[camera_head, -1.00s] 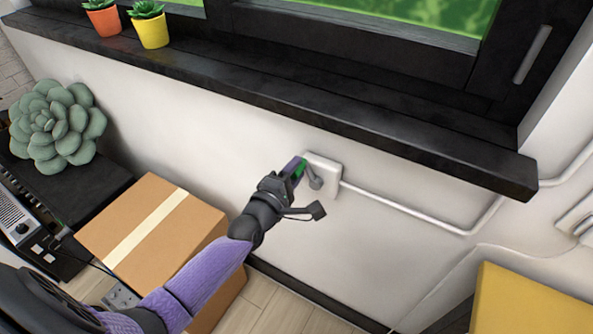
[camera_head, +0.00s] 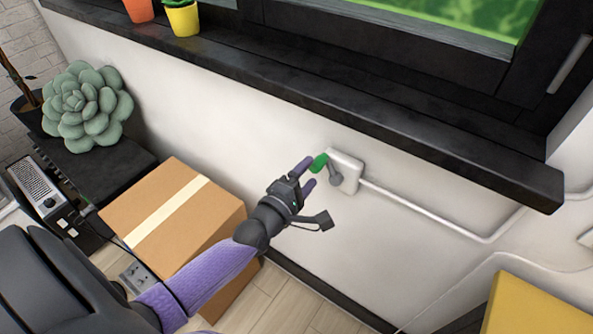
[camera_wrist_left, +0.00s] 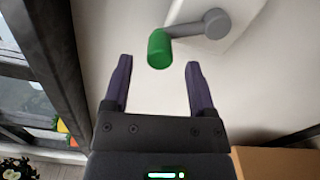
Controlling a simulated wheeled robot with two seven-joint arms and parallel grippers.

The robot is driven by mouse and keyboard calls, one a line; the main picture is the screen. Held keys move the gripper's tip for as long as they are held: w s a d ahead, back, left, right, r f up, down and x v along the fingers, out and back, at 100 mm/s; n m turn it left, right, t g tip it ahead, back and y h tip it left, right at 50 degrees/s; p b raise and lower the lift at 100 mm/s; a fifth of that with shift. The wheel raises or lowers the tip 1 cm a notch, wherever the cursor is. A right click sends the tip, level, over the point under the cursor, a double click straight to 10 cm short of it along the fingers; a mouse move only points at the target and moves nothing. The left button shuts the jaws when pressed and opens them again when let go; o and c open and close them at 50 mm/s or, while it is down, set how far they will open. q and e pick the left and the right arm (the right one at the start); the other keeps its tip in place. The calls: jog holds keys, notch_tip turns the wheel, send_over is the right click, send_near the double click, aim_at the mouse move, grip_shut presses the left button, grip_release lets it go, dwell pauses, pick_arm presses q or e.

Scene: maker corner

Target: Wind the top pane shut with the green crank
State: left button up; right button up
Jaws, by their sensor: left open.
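The green crank knob (camera_head: 319,163) sits on a grey crank arm (camera_head: 335,176) that comes out of a white wall box (camera_head: 347,170) below the window sill. In the left wrist view the green knob (camera_wrist_left: 159,48) is just beyond the fingertips, between their lines. My left gripper (camera_head: 306,173) is open and empty, a short gap to the left of the knob; its two purple fingers also show in the left wrist view (camera_wrist_left: 158,75). The window's lower part (camera_head: 440,30) shows at the top; the top pane is out of view. My right gripper is not in view.
A black window sill (camera_head: 400,130) runs above the crank. A cardboard box (camera_head: 150,215) stands under my left arm. A white conduit (camera_head: 425,218) runs right from the wall box. A yellow object (camera_head: 535,305) is at lower right. Potted plants (camera_head: 183,20) stand on the sill.

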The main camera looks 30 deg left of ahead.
pick_arm(q)
jog(key=s, duration=0.6)
jog(key=shift+s+a+p, duration=0.15)
jog(key=shift+s+p, duration=0.05)
jog(key=shift+p, duration=0.2)
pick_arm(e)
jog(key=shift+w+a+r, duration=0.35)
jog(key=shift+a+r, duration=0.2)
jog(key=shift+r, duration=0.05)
